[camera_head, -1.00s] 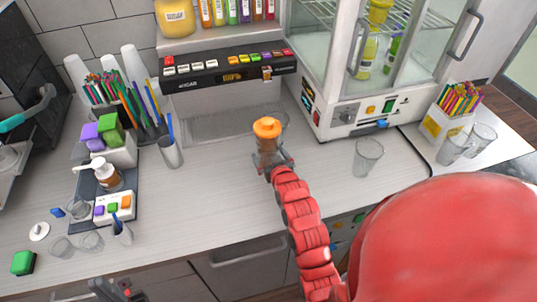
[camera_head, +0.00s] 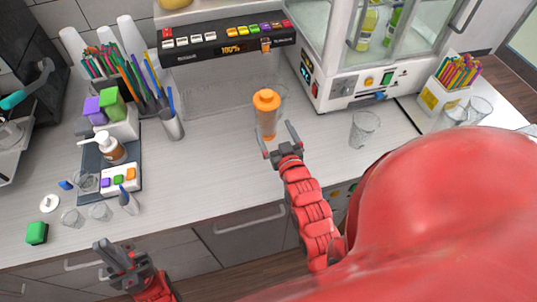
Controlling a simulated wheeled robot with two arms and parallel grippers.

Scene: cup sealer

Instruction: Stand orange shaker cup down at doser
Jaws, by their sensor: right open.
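The orange shaker cup (camera_head: 267,114), with an orange lid and a see-through brownish body, stands upright on the counter in front of the doser (camera_head: 230,46). The doser is a black panel with rows of coloured buttons and a lit display. My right gripper (camera_head: 280,137) is open just in front of the cup, its fingers apart and pointing toward it; whether a finger touches the cup is hard to tell. My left gripper (camera_head: 116,251) is low at the left, in front of the counter's edge, away from the cup; its jaw gap is unclear.
A clear glass (camera_head: 363,129) stands to the right, and another is partly hidden behind the shaker. A white glass-doored cabinet (camera_head: 335,75) stands at the back right. Straws and pens (camera_head: 172,122) crowd the left back. The counter's middle front (camera_head: 200,190) is clear.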

